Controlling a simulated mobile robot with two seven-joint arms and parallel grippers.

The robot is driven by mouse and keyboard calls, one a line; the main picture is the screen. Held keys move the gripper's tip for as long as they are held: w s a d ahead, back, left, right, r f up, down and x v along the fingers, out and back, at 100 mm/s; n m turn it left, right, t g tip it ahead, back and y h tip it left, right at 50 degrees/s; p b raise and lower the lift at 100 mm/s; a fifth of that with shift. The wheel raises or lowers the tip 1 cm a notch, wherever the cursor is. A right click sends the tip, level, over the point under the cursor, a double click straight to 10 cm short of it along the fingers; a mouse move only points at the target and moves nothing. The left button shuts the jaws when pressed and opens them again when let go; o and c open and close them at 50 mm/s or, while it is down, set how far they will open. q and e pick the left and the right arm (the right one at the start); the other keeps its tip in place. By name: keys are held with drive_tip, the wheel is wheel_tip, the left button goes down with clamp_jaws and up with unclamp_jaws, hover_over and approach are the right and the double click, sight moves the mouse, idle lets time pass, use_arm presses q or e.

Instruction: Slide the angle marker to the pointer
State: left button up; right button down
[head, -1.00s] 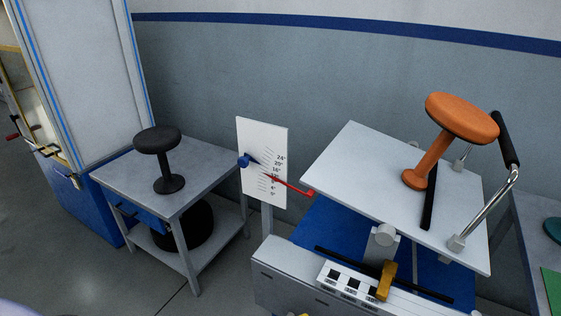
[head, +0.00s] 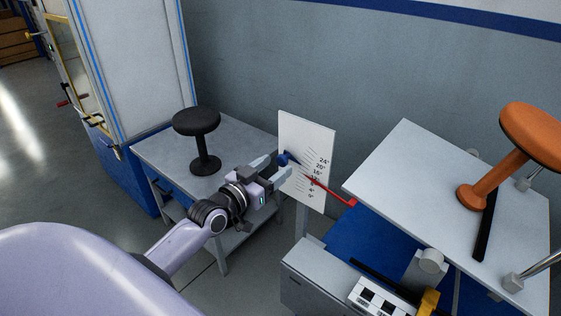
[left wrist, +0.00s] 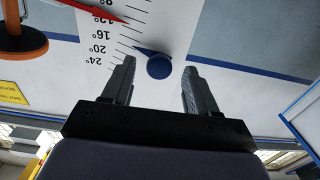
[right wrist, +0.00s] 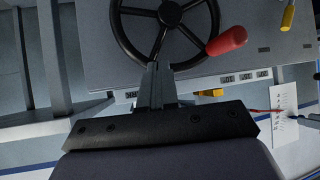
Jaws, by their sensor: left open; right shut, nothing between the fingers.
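The white angle board (head: 312,145) stands upright with a degree scale. Its angle marker is a blue knob (head: 283,159) with a thin dark tip; in the left wrist view the knob (left wrist: 158,67) lies between and just beyond my fingers, its tip near 20°. The red pointer (head: 335,194) crosses the scale lower, near 12° in the left wrist view (left wrist: 85,9). My left gripper (head: 276,168) is open at the knob, one finger to each side; contact cannot be told. My right gripper (right wrist: 158,78) is shut and empty, in front of a black handwheel (right wrist: 166,40).
A tilted white platform (head: 420,190) carries an orange stool (head: 505,165) on the right. A black stool (head: 200,140) stands on a grey table (head: 155,155) behind my left arm. The handwheel has a red handle (right wrist: 228,40).

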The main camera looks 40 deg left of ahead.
sight(280, 164)
use_arm(q)
drive_tip(key=shift+w+d, duration=0.15)
drive_tip(key=shift+w, duration=1.4)
drive_tip(key=shift+c, duration=0.3)
drive_tip(key=shift+f, duration=0.1)
clamp_jaws()
